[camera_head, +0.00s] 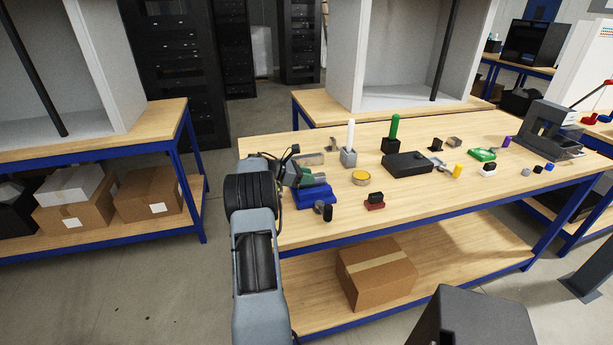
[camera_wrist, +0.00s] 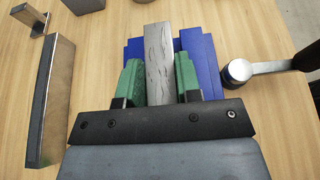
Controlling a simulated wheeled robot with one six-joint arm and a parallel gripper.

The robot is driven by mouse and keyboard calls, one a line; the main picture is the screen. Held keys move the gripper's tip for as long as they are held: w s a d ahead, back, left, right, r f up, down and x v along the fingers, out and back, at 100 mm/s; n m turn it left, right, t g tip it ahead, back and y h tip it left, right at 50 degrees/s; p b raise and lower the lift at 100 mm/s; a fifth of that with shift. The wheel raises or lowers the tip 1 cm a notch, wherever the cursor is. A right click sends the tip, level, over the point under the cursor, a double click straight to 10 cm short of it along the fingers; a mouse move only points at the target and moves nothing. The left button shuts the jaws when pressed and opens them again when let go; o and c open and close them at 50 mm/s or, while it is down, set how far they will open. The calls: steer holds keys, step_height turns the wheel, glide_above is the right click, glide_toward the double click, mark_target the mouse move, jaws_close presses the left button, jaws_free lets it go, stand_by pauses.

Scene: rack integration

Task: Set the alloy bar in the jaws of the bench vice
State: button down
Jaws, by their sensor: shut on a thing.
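The alloy bar (camera_wrist: 159,58) is a grey, scratched metal strip between the two green fingers of my gripper (camera_wrist: 160,82) in the wrist view. My gripper is shut on it, and its far end points away from the palm. The blue bench vice (camera_wrist: 205,62) shows behind the bar on both sides, with its round-ended handle (camera_wrist: 262,70) to the right. In the head view, my gripper (camera_head: 306,178) is over the blue vice (camera_head: 318,196) near the bench's left end. The jaws are mostly hidden, and I cannot tell whether the bar sits between them.
A metal block (camera_wrist: 52,95) stands left of the vice, with a small metal bracket (camera_wrist: 32,17) beyond it. A yellow-topped round tin (camera_head: 360,177) and a black-and-red item (camera_head: 375,200) lie to the right.

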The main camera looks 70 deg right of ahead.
steer(key=c, duration=0.7)
jaws_free()
steer(key=b+v, duration=0.1)
steer(key=v, duration=1.2)
steer(key=shift+w+a+r, duration=0.15)
steer(key=shift+w+r, duration=0.05)
steer(key=shift+w, duration=0.15)
steer(key=w+a+r+m+t+y, duration=0.1)
steer(key=w+a+t, duration=0.2)
steer(key=a, duration=0.6)
steer(key=w+a+r+m+t, duration=0.1)
steer(key=w+a+t, duration=0.15)
steer(key=a, duration=0.65)
steer(key=w+a+r+t+y, duration=0.15)
steer(key=a+t, duration=0.25)
steer(key=a, duration=0.6)
steer(key=s+a+f+m+t+y, duration=0.1)
steer(key=s+a, duration=0.2)
steer(key=a, duration=0.5)
steer(key=s+a+f+m+t+y, duration=0.2)
steer(key=a, duration=0.6)
steer(key=s+a+f+m+t+y, duration=0.1)
steer(key=s+a+m+t+y, duration=0.1)
steer(key=a, duration=0.6)
steer(key=shift+s+f+y, duration=0.25)
steer(key=shift+s+f, duration=0.15)
steer(key=shift+s, duration=0.4)
